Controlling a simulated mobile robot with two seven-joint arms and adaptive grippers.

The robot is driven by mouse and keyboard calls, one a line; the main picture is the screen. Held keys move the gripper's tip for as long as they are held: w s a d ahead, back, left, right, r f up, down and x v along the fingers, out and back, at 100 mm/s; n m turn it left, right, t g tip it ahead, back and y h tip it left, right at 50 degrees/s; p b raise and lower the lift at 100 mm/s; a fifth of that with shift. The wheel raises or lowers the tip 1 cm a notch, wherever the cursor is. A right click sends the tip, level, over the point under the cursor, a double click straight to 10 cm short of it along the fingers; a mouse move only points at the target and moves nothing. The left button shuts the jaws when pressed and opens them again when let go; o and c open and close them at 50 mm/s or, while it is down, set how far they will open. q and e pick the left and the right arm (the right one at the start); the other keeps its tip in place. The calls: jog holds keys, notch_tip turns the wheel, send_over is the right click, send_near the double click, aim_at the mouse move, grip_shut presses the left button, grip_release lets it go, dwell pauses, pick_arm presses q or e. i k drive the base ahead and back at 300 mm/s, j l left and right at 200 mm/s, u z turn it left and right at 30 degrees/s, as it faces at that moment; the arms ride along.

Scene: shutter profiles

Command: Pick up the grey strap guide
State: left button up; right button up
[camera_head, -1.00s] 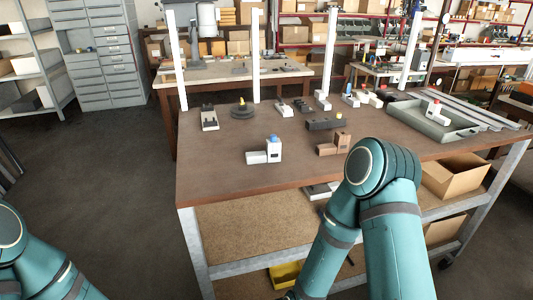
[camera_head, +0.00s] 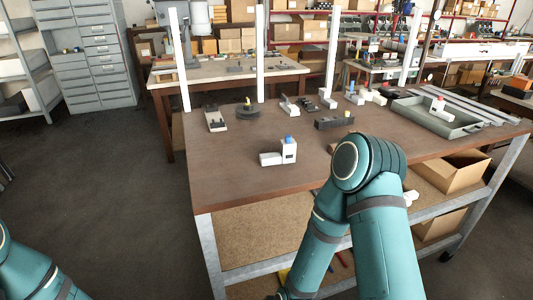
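On the brown table (camera_head: 235,184) there are several small fittings, and I cannot tell for sure which is the grey strap guide. A pale grey piece with dark parts (camera_head: 215,119) lies at the table's left. A white and grey block with a blue top (camera_head: 288,150) stands near the front. A long dark grey piece with a yellow top (camera_head: 333,123) lies mid-table. My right arm bends in front of the table's front edge, its gripper out of sight. Only a bit of my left arm shows at bottom left, without its gripper.
A grey tray (camera_head: 418,106) holding a white and red piece stands at the right, beside long metal profiles (camera_head: 470,105). White posts rise along the table's back edge. A cardboard box (camera_head: 450,173) sits on the shelf below. The table's front left is clear.

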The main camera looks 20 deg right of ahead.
aim_at(288, 154)
jog(key=i+j+z, duration=0.1)
jog(key=j+z, duration=0.15)
jog(key=z, duration=0.2)
jog(key=j+z, duration=0.2)
jog(key=z, duration=0.2)
